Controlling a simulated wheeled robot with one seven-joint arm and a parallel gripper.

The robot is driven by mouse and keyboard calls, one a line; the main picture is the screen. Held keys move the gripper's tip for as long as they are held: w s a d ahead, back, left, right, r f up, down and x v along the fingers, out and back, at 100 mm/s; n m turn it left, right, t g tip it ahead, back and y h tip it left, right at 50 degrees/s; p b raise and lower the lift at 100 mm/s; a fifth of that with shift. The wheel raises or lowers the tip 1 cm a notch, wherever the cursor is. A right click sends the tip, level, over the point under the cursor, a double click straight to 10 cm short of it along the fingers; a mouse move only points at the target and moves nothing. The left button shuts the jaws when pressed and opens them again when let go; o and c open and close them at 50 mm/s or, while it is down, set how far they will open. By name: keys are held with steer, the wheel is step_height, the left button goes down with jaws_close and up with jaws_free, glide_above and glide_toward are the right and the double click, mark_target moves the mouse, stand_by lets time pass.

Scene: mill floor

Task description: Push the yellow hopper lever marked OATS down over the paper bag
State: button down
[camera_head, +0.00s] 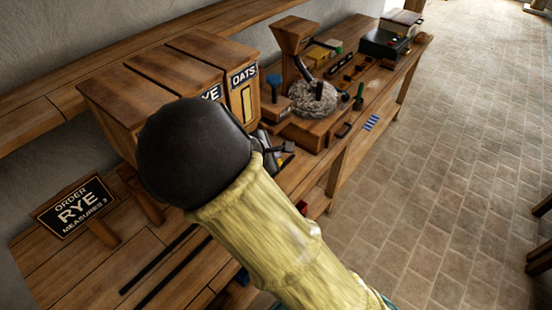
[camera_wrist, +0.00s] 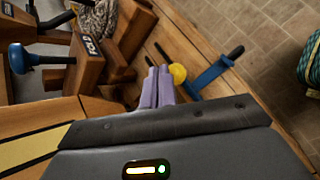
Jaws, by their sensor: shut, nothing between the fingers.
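The OATS hopper (camera_head: 244,95) stands at the right end of a row of wooden hoppers, with an upright yellow strip on its front. In the wrist view, my gripper (camera_wrist: 157,88) is shut, its two lilac fingers together and empty. A round yellow knob (camera_wrist: 178,73), which may be the end of the OATS lever, shows just beside the right finger. I cannot tell whether they touch. The lever's shaft is not clear. The paper bag does not show in either view. My arm covers the area below the hoppers in the head view.
A sign (camera_head: 75,206) reads ORDER RYE MEASURES 3. A wooden mill (camera_head: 300,65) with a pale round stone (camera_head: 311,98) stands right of the hoppers. Open tiled floor (camera_head: 440,180) is to the right.

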steer(key=shift+f+b, duration=2.2)
steer(key=shift+f, duration=0.05)
stand_by(2.4)
stand_by(0.5)
steer(key=shift+r+p, duration=2.45)
steer(key=shift+r, duration=0.55)
steer(key=shift+r+p, duration=2)
steer(key=shift+r, duration=0.55)
